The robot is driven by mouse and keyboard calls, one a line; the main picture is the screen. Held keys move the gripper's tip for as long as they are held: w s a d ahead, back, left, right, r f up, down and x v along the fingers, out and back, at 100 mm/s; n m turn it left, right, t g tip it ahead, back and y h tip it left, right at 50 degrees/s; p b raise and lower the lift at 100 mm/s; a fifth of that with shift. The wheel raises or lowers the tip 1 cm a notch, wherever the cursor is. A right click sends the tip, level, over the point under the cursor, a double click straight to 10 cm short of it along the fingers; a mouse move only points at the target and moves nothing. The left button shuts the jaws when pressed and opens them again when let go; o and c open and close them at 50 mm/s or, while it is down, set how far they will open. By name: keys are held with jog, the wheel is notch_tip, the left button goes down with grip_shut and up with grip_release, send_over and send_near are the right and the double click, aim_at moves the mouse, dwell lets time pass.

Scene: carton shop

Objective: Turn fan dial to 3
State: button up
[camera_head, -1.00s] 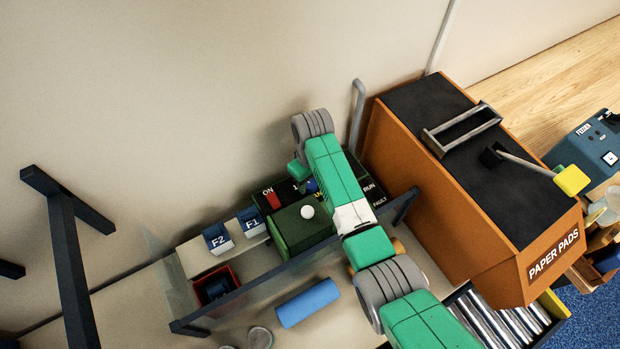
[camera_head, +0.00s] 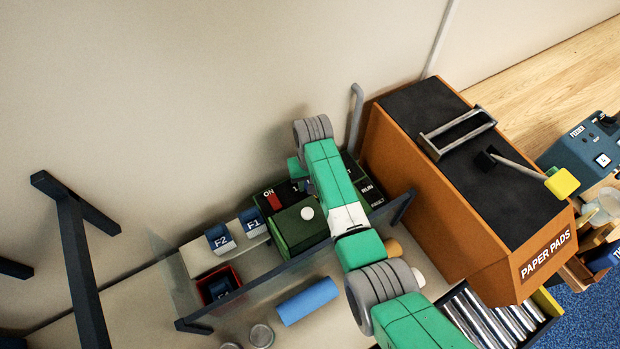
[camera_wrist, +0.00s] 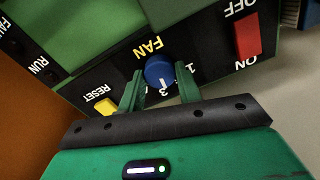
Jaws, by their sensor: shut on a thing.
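The fan dial (camera_wrist: 157,66) is a round blue knob on a black panel, under the yellow word FAN, in the wrist view. My gripper (camera_wrist: 159,76) has its two green fingers on either side of the dial and is shut on it. The dial's white mark faces the gripper's palm, toward the numeral that looks like 3. A 1 shows to the right; the numeral between is hidden, apparently by the right finger. In the head view, my gripper reaches down to the green control box (camera_head: 298,229), and my arm hides most of the dial.
A red ON/OFF switch (camera_wrist: 247,36) and a yellow RESET button (camera_wrist: 105,106) flank the dial. A clear guard with a dark rail (camera_head: 270,273) runs before the box. The orange PAPER PADS cabinet (camera_head: 510,259) stands close right. A blue cylinder (camera_head: 307,301) lies in front.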

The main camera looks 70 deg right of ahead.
jog(key=shift+m+p, duration=0.35)
jog(key=shift+m, duration=0.95)
jog(key=o, duration=1)
notch_tip(320, 180, up, 8)
jog(key=shift+s+f, duration=0.1)
jog(key=shift+d, duration=0.1)
